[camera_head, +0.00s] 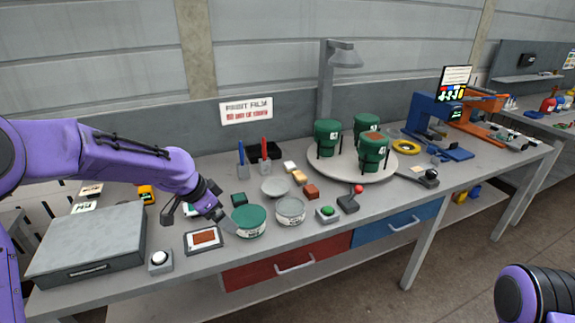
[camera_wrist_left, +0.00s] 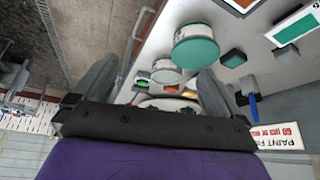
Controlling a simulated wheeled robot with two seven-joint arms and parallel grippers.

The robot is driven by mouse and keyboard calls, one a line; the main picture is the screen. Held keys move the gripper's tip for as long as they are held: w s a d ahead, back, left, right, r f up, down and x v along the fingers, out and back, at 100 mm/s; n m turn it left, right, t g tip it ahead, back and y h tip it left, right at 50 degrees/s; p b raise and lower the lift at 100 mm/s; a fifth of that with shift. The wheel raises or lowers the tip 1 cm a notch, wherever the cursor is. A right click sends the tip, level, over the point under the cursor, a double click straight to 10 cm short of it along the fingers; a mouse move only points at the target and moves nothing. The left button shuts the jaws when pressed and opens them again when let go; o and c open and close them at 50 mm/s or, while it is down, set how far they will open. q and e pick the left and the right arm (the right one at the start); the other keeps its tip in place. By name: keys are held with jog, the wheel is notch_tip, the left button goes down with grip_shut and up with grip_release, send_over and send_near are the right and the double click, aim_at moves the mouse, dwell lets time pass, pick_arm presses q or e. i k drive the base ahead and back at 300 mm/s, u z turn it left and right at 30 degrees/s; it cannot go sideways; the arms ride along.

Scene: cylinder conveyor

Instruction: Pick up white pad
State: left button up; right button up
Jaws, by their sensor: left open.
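The likely white pad is a small pale block (camera_head: 289,166) on the workbench, in a short row with a tan block (camera_head: 299,177) and a red-brown block (camera_head: 311,191). My left gripper (camera_head: 198,222) is open and empty, low over the front left of the bench, left of the green-lidded tin (camera_head: 249,221) and well apart from the pale block. In the left wrist view, the open fingers (camera_wrist_left: 157,82) frame the bench, with the green-lidded tin (camera_wrist_left: 195,50) beyond them. I cannot make out the pale block clearly there. My right gripper is out of view.
A grey-lidded tin (camera_head: 291,211), a pale round dish (camera_head: 275,187), a green button box (camera_head: 327,214) and a joystick (camera_head: 349,200) stand near the blocks. A round turntable (camera_head: 385,171) carries three green pots. A grey case (camera_head: 90,243) lies at the left.

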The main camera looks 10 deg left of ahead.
aim_at(289, 167)
jog(key=i, duration=1.9)
